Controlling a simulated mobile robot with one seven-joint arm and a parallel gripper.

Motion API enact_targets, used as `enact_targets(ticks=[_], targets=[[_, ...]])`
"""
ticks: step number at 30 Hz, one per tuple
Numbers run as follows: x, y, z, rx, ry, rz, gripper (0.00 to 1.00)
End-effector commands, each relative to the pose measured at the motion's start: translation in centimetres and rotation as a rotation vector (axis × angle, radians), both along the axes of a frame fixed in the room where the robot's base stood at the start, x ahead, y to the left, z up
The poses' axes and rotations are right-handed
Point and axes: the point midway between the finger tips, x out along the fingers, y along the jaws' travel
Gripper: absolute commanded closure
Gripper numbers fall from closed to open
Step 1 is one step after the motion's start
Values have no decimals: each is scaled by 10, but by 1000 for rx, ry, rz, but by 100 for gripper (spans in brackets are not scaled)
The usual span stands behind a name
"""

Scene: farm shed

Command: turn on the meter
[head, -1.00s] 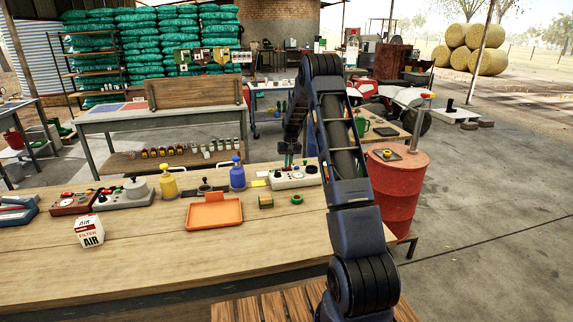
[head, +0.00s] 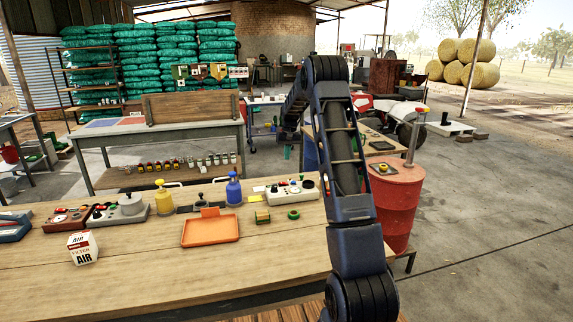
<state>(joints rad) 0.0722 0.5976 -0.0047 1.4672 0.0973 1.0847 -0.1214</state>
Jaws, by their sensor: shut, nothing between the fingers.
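A white box with dark knobs and a red button (head: 292,191) stands at the back right of the near workbench and may be the meter. A red-brown box with dials (head: 69,218) and a grey box with a round knob (head: 118,210) stand at the left; I cannot tell for sure which is the meter. My gripper (head: 287,150) is small and dark at the end of my arm. It is shut and empty, and appears above and behind the white box, apart from it. Fine detail of its fingers is unclear.
A red drum (head: 394,205) stands right. The bench front is clear.

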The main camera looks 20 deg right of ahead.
Motion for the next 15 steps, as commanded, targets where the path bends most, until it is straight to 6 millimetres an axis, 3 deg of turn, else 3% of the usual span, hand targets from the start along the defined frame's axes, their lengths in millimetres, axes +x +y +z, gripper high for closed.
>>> enact_targets(ticks=[6,15], targets=[[0,-1,12,0,-1,0,100],[0,-1,12,1,-1,0,100]])
